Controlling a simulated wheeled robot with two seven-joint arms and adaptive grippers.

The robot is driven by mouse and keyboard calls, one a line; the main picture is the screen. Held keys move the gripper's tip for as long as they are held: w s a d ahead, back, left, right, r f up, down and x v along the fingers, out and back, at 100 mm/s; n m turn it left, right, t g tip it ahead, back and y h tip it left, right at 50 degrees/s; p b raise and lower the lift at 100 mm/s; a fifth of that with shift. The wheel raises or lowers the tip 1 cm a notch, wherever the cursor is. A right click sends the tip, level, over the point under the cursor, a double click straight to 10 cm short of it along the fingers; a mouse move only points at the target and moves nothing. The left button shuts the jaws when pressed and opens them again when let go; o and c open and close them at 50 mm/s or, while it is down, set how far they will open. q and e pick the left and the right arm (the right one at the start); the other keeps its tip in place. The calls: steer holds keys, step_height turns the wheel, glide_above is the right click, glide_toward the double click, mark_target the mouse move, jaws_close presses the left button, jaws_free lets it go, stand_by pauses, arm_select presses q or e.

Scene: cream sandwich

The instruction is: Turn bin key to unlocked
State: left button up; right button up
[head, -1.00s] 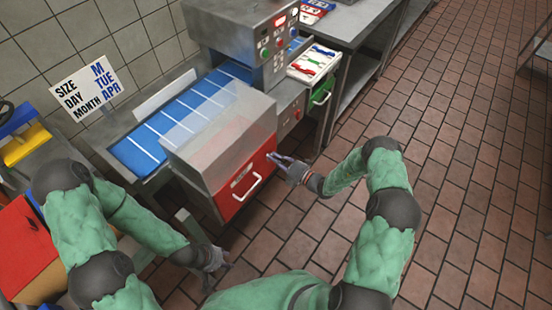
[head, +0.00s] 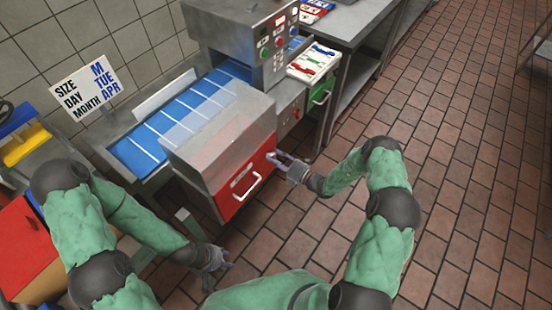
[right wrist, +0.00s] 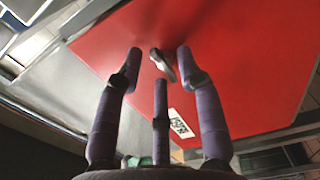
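The bin is a grey metal box with a red front (head: 238,192) and a white handle in the head view. In the right wrist view the red front (right wrist: 245,70) fills much of the picture. A small grey key (right wrist: 162,65) sticks out of it. My right gripper (head: 274,157) is at the right edge of the red front. Its purple-grey fingers (right wrist: 157,60) are spread, with the key between the tips; no clear contact shows. The key is not distinguishable in the head view. My left gripper (head: 226,266) hangs empty, low and left of my right one; its finger opening is unclear.
A blue conveyor belt (head: 150,146) runs behind the bin to a machine with buttons (head: 277,42). A white tray (head: 313,62) stands above a green-fronted drawer (head: 320,98). A white label (right wrist: 181,124) is beside the key. Brick floor (head: 440,150) is clear at right.

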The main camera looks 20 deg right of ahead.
steer(key=v, duration=1.2)
steer(key=s+a+f+n+g+y, duration=0.1)
steer(key=s+a+f+n+g, duration=0.2)
steer(key=s+a+n+g, duration=0.35)
steer(key=s+a+f+n+g+y, duration=0.1)
steer(key=s+a+f+n+g, duration=0.1)
steer(key=s+a+n+g, duration=0.45)
steer(key=s+a+f+n+h, duration=0.1)
steer(key=s+n+h, duration=0.3)
steer(key=n, duration=1.1)
steer(key=s+a+f+n+h, duration=0.1)
steer(key=s+n+h, duration=0.4)
steer(key=n, duration=1)
steer(key=shift+a+g, duration=0.15)
steer(key=shift+g, duration=0.25)
